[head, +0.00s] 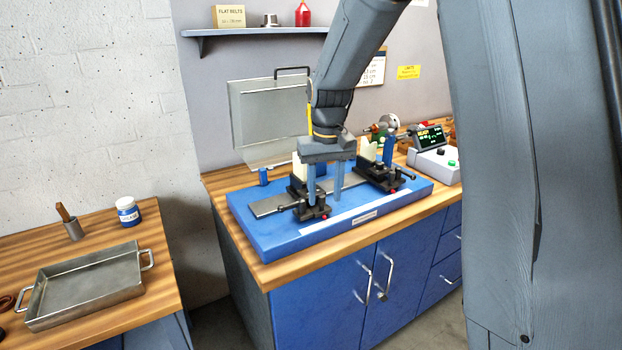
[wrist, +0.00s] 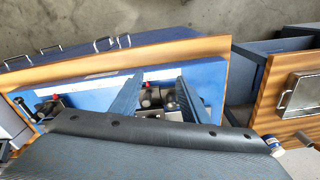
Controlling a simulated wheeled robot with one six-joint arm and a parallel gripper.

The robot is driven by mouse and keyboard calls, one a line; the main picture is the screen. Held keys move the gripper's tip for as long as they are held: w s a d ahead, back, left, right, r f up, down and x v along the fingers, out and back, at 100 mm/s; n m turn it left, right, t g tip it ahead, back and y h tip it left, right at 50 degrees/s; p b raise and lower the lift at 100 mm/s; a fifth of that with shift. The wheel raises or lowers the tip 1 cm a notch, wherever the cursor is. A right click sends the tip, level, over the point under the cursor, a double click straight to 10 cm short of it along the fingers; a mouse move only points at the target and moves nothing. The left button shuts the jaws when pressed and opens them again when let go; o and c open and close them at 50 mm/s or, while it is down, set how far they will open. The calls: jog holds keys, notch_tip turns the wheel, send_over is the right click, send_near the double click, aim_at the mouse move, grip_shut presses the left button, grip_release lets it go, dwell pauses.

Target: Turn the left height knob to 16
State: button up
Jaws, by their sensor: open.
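The balancing machine's blue base (head: 268,232) stands on the wooden bench, with a left black support (head: 315,209) and a right black support (head: 372,177) on a grey rail. Dark knobs and a small red tip show low on the left support's front; I cannot tell which is the height knob, and no scale reading is legible. My gripper (head: 324,194) points down over the left support, open, its fingers apart. In the wrist view, the gripper (wrist: 159,84) has dark and grey knob parts (wrist: 150,97) between its fingers; contact cannot be told.
A display box (head: 434,162) stands right of the base. A grey hinged cover (head: 268,115) is behind it. A shelf (head: 250,32) hangs above.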

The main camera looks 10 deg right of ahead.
jog(key=shift+g, duration=0.3)
jog(key=w+r, duration=0.1)
jog(key=w, duration=0.3)
jog(key=w+r, duration=0.1)
jog(key=w, duration=0.4)
jog(key=w+r, duration=0.1)
jog(key=w, duration=0.4)
jog(key=shift+r, duration=0.3)
jog(key=shift+w+f+p, duration=0.1)
jog(key=shift+f+p, duration=1.3)
jog(key=shift+f, duration=2.4)
grip_shut()
jog(key=c, duration=1.1)
grip_release()
jog(key=shift+o, duration=0.2)
jog(key=shift+n, duration=0.5)
jog(key=n+b, duration=0.1)
jog(key=n, duration=0.1)
jog(key=shift+n, duration=0.3)
jog(key=shift+n+b, duration=0.65)
jog(key=shift+n, duration=1.15)
